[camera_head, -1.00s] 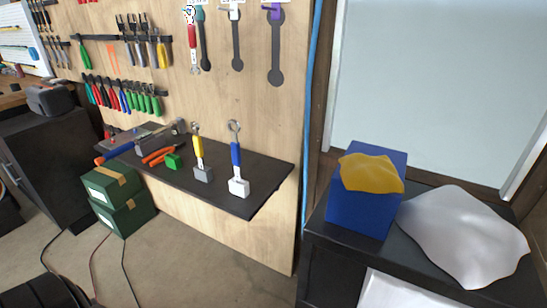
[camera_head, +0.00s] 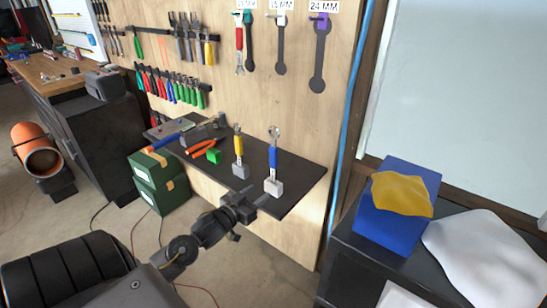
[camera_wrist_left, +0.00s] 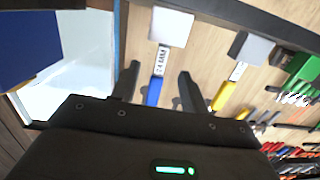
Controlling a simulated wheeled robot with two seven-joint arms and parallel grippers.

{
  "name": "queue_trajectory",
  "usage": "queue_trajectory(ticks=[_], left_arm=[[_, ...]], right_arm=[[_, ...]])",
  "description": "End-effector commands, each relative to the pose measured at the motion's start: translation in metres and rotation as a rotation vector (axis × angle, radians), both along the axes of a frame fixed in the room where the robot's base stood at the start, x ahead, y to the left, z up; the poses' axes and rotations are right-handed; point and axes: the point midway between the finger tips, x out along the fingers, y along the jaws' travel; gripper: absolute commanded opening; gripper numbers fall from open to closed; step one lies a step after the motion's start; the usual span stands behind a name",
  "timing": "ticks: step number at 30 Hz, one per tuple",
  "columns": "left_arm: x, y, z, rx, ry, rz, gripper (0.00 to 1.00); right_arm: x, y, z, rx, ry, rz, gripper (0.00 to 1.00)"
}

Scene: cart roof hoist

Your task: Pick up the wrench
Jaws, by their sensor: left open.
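A blue-handled wrench (camera_head: 273,158) stands upright in a light grey block on the dark shelf (camera_head: 308,172). A yellow-handled wrench (camera_head: 239,146) stands to its left in a grey block. A red-handled wrench (camera_head: 239,42) hangs on the wooden board. My left gripper (camera_head: 257,194) is open and empty, in front of the shelf's front edge and just left of the blue wrench's block. In the left wrist view, the blue wrench (camera_wrist_left: 154,92) appears between the open fingers (camera_wrist_left: 157,80), beyond them, with a "24 MM" label. My right gripper is out of view.
Pliers with orange handles (camera_head: 203,146) and a green block (camera_head: 214,156) lie on the shelf's left part. Green boxes (camera_head: 165,190) stand below. A blue box (camera_head: 385,225) with a yellow cloth (camera_head: 402,194) stands on the dark cabinet at right.

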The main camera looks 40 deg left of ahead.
Motion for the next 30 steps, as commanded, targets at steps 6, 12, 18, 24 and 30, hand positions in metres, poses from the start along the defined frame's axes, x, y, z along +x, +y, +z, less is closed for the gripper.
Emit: queue_trajectory(ticks=[6, 12, 18, 24, 30], left_arm=[[0.009, 0.011, 0.025, -0.007, -0.088, -0.026, 0.45], [0.026, 0.011, 0.027, -0.008, -0.091, -0.025, 0.45], [0.056, 0.012, 0.026, -0.007, -0.090, -0.025, 0.45], [0.066, 0.011, 0.024, -0.006, -0.088, -0.026, 0.45], [0.080, 0.012, 0.025, -0.008, -0.088, -0.025, 0.45]], right_arm=[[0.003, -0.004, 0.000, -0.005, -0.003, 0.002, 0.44], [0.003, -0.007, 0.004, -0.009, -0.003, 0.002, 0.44], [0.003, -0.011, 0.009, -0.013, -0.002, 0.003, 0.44], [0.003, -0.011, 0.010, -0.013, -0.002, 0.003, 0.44], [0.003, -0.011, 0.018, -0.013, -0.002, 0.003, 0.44]])
